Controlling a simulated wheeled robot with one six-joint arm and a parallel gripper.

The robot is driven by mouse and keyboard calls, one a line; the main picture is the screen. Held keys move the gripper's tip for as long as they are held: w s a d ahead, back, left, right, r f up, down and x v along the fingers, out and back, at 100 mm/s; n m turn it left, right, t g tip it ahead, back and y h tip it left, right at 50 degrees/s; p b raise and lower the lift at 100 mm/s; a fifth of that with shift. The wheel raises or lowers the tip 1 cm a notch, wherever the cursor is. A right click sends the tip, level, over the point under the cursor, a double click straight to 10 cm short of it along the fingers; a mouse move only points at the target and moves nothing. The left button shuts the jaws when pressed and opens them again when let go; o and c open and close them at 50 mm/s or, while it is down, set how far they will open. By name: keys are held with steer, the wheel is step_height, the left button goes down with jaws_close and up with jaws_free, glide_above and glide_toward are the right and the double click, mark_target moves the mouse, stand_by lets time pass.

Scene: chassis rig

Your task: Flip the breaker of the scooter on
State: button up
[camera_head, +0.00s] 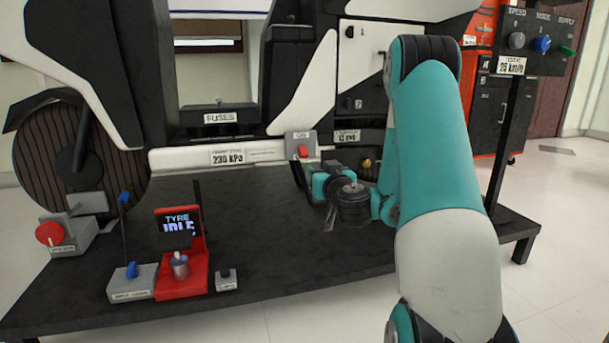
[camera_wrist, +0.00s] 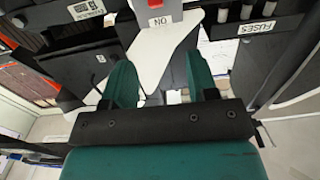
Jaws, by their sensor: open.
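The breaker is a red switch (camera_head: 303,152) on a small grey plate (camera_head: 292,140) labelled ON, low on the scooter's white-and-black body. In the wrist view the ON label (camera_wrist: 160,21) appears upside down, with the red switch (camera_wrist: 171,4) cut off by the top edge. My gripper (camera_head: 299,174) is just below the breaker in the head view, partly hidden by its own wrist. In the wrist view my gripper (camera_wrist: 162,75) has its two teal fingers spread apart with nothing between them. The fingertips look apart from the switch.
The scooter stands on a dark platform (camera_head: 260,230). A red tyre device (camera_head: 182,285) and a red-button box (camera_head: 52,235) sit at its left. A labelled panel on a post (camera_head: 525,55) stands at the right. The platform's middle is clear.

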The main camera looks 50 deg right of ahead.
steer(key=p, duration=1.6)
glide_toward(305, 154)
steer(key=x, duration=0.4)
steer(key=p+x, duration=0.3)
steer(key=x, duration=0.1)
steer(key=shift+w+d, duration=0.1)
steer(key=shift+w, duration=0.25)
steer(key=shift+x, duration=0.9)
steer(key=shift+d, duration=0.1)
steer(key=c, duration=0.9)
